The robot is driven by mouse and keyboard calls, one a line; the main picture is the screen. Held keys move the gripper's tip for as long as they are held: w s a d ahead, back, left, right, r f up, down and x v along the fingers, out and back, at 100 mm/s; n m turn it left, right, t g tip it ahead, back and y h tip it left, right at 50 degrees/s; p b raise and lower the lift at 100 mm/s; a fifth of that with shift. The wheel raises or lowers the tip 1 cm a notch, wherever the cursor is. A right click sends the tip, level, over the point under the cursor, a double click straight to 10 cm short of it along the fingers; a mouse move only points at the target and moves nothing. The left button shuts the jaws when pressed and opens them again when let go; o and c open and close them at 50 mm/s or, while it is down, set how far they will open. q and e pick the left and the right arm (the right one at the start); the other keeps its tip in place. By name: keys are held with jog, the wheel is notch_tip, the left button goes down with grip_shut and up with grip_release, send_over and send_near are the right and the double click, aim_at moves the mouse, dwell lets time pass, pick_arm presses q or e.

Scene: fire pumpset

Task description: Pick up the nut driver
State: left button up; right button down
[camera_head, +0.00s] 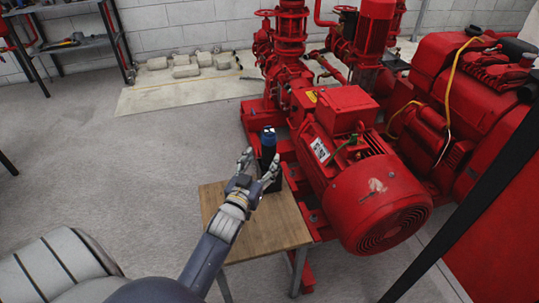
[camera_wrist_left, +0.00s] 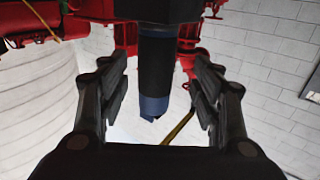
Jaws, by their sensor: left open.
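The nut driver (camera_head: 268,141) looks like a dark upright cylinder with a blue upper end, at the far side of a small wooden table (camera_head: 262,230). My left gripper (camera_head: 260,163) is open, with its fingers on the near side of it in the head view. In the left wrist view the black and blue nut driver (camera_wrist_left: 156,75) shows between the two spread fingers of my left gripper (camera_wrist_left: 163,85), with a gap on each side. Its lower part is partly hidden by the fingers in the head view. My right gripper is not in view.
A red pump motor (camera_head: 370,195) stands close to the right of the table, with red pipes and valves (camera_head: 290,40) behind. A red engine (camera_head: 470,95) is farther right. A dark shelf (camera_head: 75,42) stands at the back left.

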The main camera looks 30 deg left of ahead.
aim_at(267, 153)
pick_arm(q)
jog(key=w, duration=0.2)
jog(key=w+r, duration=0.1)
jog(key=w, duration=0.1)
jog(key=shift+a+b, duration=0.25)
jog(key=shift+b, duration=0.15)
jog(key=shift+w+a, duration=0.15)
jog(key=shift+w, duration=0.5)
jog(key=c, duration=1.3)
jog(key=shift+r, duration=0.1)
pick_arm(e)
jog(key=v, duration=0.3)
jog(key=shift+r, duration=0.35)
